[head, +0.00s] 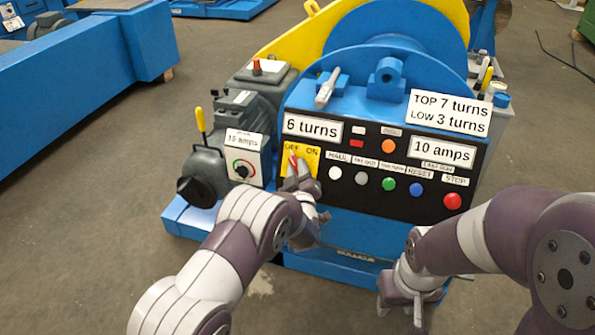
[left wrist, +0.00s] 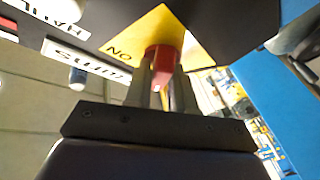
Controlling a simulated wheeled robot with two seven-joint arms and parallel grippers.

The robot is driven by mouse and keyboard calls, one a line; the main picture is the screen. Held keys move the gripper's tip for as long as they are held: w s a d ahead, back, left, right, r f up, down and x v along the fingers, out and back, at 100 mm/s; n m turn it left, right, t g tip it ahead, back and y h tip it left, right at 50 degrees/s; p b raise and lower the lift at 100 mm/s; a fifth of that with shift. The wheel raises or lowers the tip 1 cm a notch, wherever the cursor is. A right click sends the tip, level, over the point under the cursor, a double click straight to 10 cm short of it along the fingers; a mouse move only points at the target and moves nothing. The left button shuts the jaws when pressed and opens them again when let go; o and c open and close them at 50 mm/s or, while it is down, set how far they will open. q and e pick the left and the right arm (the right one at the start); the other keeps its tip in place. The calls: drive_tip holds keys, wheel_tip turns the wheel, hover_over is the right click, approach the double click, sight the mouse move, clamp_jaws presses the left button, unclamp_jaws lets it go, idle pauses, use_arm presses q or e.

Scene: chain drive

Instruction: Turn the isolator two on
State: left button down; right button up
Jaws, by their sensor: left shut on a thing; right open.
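The isolator is a yellow plate (head: 311,158) lettered OFF and ON, with a red handle (head: 293,160), at the left of the black control panel. My left gripper (head: 297,175) is at the plate, shut on the red handle. In the left wrist view the handle (left wrist: 164,58) sits between the two fingers (left wrist: 153,80), against the yellow plate (left wrist: 140,35) with ON readable. The fingers hide part of the handle, so I cannot tell its exact setting. No number two is readable on it. My right gripper (head: 404,302) is open and empty, low in front of the machine.
The black panel (head: 400,205) has a green button (head: 389,184), a blue button (head: 416,189) and a red stop button (head: 452,201) to the right. A dial box (head: 245,160) stands left of the plate. Floor is clear at the front left.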

use_arm(q)
drive_tip(key=m+h, duration=0.1)
drive_tip(key=m, duration=0.1)
drive_tip(key=m+h+b, duration=0.1)
drive_tip(key=m, duration=0.1)
drive_tip(key=m+h, duration=0.1)
drive_tip(key=shift+a+f+m+t+h+b, duration=0.2)
drive_tip(key=shift+f+m+t+h+b, duration=0.1)
drive_tip(key=shift+m+t+b, duration=0.1)
drive_tip(key=shift+w+a+r+m+g+h+b, duration=0.1)
drive_tip(key=shift+m+g+h+b, duration=0.2)
drive_tip(key=shift+m+g+h, duration=1.85)
drive_tip(key=shift+w+a+r+m+t+h+b, duration=0.2)
drive_tip(key=shift+m+h, duration=0.85)
drive_tip(key=shift+m, duration=2.8)
drive_tip(key=shift+s+a+m+g+h+b, duration=0.1)
drive_tip(key=shift+m+g+h+b, duration=0.25)
drive_tip(key=shift+m+g+h, duration=1.8)
drive_tip(key=shift+m+t+y, duration=0.55)
drive_tip(key=shift+m+t, duration=0.5)
drive_tip(key=shift+t, duration=0.15)
drive_tip(key=c, duration=1)
unclamp_jaws()
drive_tip(key=shift+c, duration=0.2)
